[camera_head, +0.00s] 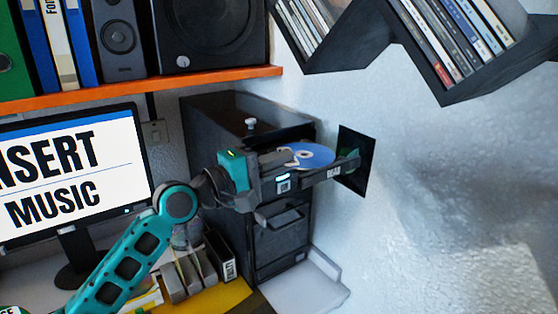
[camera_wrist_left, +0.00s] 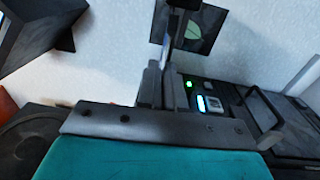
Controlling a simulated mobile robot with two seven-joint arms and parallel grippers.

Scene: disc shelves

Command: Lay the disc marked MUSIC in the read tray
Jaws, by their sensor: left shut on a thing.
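A blue disc (camera_head: 308,155) with a pale centre shows in the head view over the extended tray (camera_head: 322,177) on the front of a dark tower (camera_head: 225,125). I cannot read its marking. My left gripper (camera_head: 283,160) reaches in from the left and is shut on the disc's near left edge. Whether the disc touches the tray is unclear. In the left wrist view the gripper's fingers (camera_wrist_left: 165,84) are close together and the disc (camera_wrist_left: 178,32) appears nearly edge-on. A green light and a lit panel (camera_wrist_left: 210,104) show beside them. My right gripper is not in view.
A monitor (camera_head: 75,168) at left reads "NSERT" and "MUSIC". An orange shelf (camera_head: 140,88) with binders and speakers is above it. Black disc shelves (camera_head: 430,50) hang at upper right. A dark square panel (camera_head: 357,170) is on the wall just right of the tray.

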